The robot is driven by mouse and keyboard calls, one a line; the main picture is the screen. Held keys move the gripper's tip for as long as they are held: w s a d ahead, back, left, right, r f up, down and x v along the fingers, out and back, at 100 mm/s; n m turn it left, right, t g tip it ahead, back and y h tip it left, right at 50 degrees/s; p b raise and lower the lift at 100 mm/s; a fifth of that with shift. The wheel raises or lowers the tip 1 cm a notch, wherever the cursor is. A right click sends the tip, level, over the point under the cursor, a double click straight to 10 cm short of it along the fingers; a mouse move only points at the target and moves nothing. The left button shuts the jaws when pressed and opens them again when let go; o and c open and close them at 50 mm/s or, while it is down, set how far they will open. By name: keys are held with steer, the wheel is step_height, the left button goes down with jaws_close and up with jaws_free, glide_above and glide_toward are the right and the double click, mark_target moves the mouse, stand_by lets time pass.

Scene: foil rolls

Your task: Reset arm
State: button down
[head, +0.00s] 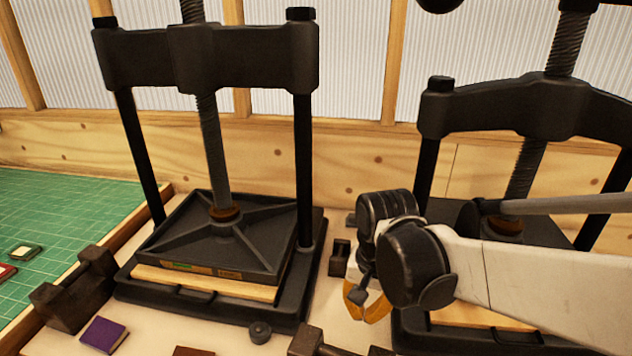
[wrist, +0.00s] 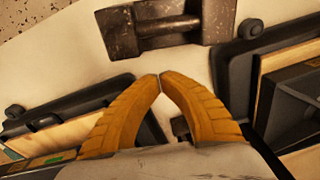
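My gripper (head: 367,312) hangs low between the two black presses in the head view, with its orange fingers pointing down. In the wrist view, the orange fingertips of my gripper (wrist: 160,76) meet and nothing shows between them. My white and black arm reaches in from the right and hides part of the right press (head: 541,97). The left press (head: 212,57) stands clear of my gripper, with its plate down over a wooden board (head: 205,282).
A dark metal block with a bar (wrist: 168,27) lies on the pale bench ahead of my fingertips. A purple book (head: 104,336) and a dark bracket (head: 75,292) lie at the front left. A green mat (head: 60,215) is at far left. A wooden wall closes the back.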

steer(key=s+d+r+n+t+b, duration=0.2)
steer(key=s+d+r+n+t, duration=0.1)
steer(key=s+d+t, duration=0.3)
steer(key=shift+s+d+r+n, duration=0.4)
steer(key=shift+s+d, duration=0.35)
steer(key=shift+d, duration=0.5)
